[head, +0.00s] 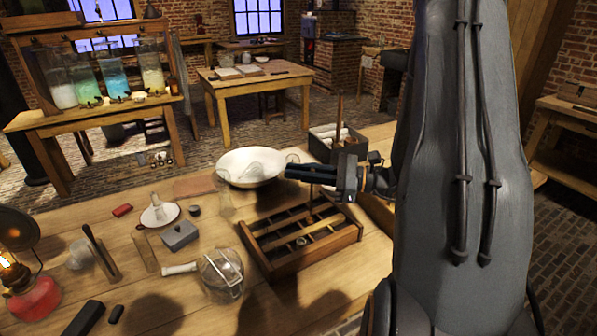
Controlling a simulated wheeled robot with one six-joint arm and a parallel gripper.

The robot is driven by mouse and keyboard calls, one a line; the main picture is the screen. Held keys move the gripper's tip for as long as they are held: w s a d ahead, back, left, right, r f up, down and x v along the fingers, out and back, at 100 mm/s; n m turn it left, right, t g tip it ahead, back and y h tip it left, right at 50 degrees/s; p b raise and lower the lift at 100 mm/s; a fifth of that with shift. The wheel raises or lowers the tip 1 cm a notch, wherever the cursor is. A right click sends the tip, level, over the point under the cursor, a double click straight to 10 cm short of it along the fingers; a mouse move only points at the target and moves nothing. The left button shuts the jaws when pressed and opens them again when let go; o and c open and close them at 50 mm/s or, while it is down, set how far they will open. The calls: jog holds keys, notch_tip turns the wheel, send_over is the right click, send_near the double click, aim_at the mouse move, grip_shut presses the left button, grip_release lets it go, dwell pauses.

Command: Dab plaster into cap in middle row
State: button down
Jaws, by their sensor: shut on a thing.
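A wooden compartment tray (318,257) sits on the bench at the centre, tilted in the picture.
A white bowl (236,179) with glassware stands behind the tray. A dark box (357,150) with white rolls is behind my gripper. A glass vessel (220,275), grey box (180,235) and lit red lamp (36,299) stand left.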

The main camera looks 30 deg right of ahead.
jog(key=shift+f+b, duration=0.85)
jog(key=shift+f, duration=0.7)
dwell(1.2)
jog(key=shift+r, duration=0.1)
dwell(0.7)
notch_tip(320, 180, up, 7)
jog(key=p, duration=0.5)
jog(key=shift+r, duration=0.2)
dwell(0.6)
dwell(0.4)
